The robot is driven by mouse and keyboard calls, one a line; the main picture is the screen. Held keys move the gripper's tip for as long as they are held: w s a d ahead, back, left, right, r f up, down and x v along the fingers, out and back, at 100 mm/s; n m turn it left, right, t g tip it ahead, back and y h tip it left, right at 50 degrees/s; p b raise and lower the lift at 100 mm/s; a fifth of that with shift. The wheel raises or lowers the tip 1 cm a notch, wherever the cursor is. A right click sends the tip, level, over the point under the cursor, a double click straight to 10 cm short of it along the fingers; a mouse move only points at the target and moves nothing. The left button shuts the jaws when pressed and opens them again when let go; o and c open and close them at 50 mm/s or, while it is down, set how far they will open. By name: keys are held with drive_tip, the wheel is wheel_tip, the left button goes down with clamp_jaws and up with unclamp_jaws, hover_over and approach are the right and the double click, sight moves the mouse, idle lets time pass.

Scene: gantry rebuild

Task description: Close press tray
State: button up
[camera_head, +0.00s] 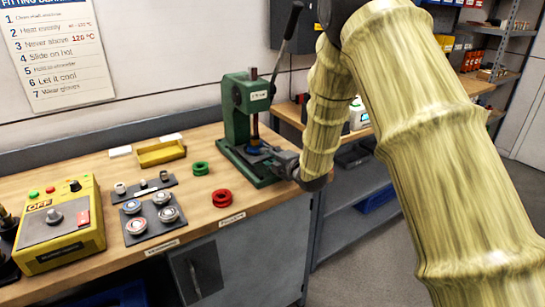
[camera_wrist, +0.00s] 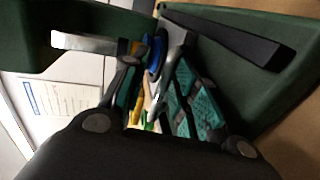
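The green press (camera_head: 240,105) stands on the wooden bench, its long dark lever (camera_head: 288,35) leaning up to the right. A small blue round part (camera_head: 253,150) sits low in the press, above its green base (camera_head: 250,172). A separate tray edge is hard to make out there. My gripper (camera_head: 272,157) is at the front right of the press, close to the blue part. In the wrist view the teal-padded fingers of my gripper (camera_wrist: 155,75) stand apart, with a blue rounded part (camera_wrist: 157,52) near their tips. Whether they touch or hold anything is unclear.
Red (camera_head: 221,198) and green rings (camera_head: 201,168) lie left of the press. Dark plates hold round metal parts (camera_head: 163,198). A yellow tray (camera_head: 160,153) and a yellow control box (camera_head: 60,225) are further left. The bench ends just right of the press.

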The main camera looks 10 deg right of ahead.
drive_tip(key=v, duration=1.2)
drive_tip(key=shift+f, duration=0.1)
drive_tip(key=shift+d, duration=0.1)
